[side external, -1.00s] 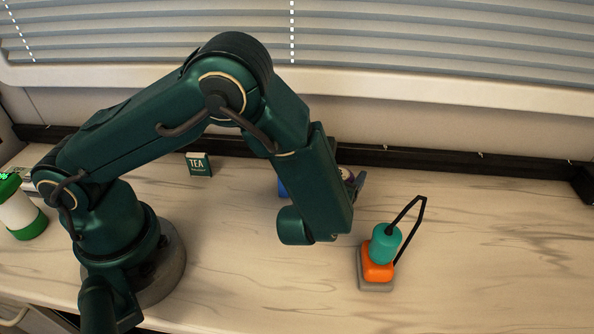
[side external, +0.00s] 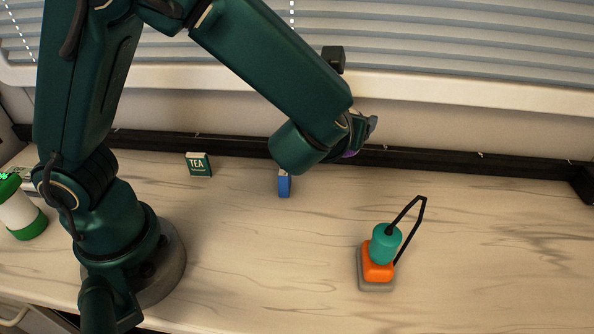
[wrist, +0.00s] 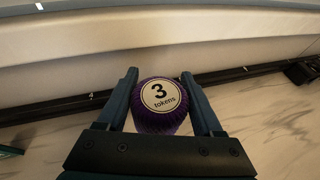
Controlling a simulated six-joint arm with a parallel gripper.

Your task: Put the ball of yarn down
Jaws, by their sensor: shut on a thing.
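The ball of yarn (wrist: 158,122) is purple, with a round white label reading "3 tokens". In the wrist view it sits between the two fingers of my gripper (wrist: 163,100), which is shut on it. In the side view my gripper (side external: 362,128) is high, near the dark strip at the back of the counter. Only a sliver of purple yarn (side external: 349,154) shows there; the rest is hidden by my wrist. The ball appears to be off the counter.
The wooden-look counter (side external: 480,240) has a wide bare stretch at right. A stacked teal, orange and grey object with a black loop (side external: 378,268) stands at centre right. A blue box (side external: 284,186), a green tea box (side external: 198,165) and a green-white canister (side external: 22,215) stand further left.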

